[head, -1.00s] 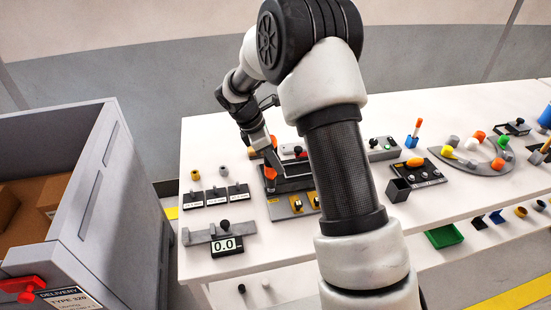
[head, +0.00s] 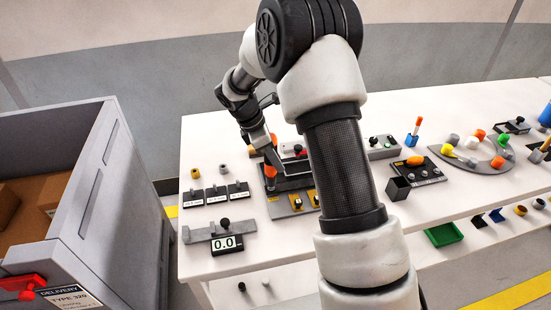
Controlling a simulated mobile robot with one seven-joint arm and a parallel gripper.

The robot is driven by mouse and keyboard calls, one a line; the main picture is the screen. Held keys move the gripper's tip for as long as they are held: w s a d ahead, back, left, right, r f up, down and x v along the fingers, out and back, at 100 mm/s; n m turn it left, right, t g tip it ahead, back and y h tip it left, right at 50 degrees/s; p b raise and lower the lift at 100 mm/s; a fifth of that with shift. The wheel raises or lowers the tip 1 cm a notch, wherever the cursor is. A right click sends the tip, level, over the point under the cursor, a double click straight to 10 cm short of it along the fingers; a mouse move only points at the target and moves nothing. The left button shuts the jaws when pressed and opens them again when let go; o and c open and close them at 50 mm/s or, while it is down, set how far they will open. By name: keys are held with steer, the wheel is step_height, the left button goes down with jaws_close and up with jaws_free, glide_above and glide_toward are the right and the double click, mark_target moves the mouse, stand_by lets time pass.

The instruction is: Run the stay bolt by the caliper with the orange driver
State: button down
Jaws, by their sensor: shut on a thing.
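My gripper (head: 271,150) is over the left part of the white table, partly hidden by my own arm. It is shut on the orange driver (head: 270,171), which hangs upright below the fingers. The driver's lower end is over the left side of a dark fixture (head: 293,184) with a grey and yellow front plate. The stay bolt is too small or hidden to make out, and I cannot tell whether the driver's tip touches it. The caliper (head: 205,234), a grey bar with a display reading 0.0, lies at the table's front left.
A small dark open box (head: 398,189) and a tray with an orange piece (head: 415,161) are to the right. A grey delivery crate (head: 125,185) stands left of the table.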

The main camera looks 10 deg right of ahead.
steer(key=shift+f, duration=0.4)
steer(key=shift+f+b, duration=0.35)
steer(key=shift+b, duration=0.05)
steer(key=shift+f, duration=0.15)
stand_by(0.5)
steer(key=c, duration=2.2)
jaws_free()
jaws_close()
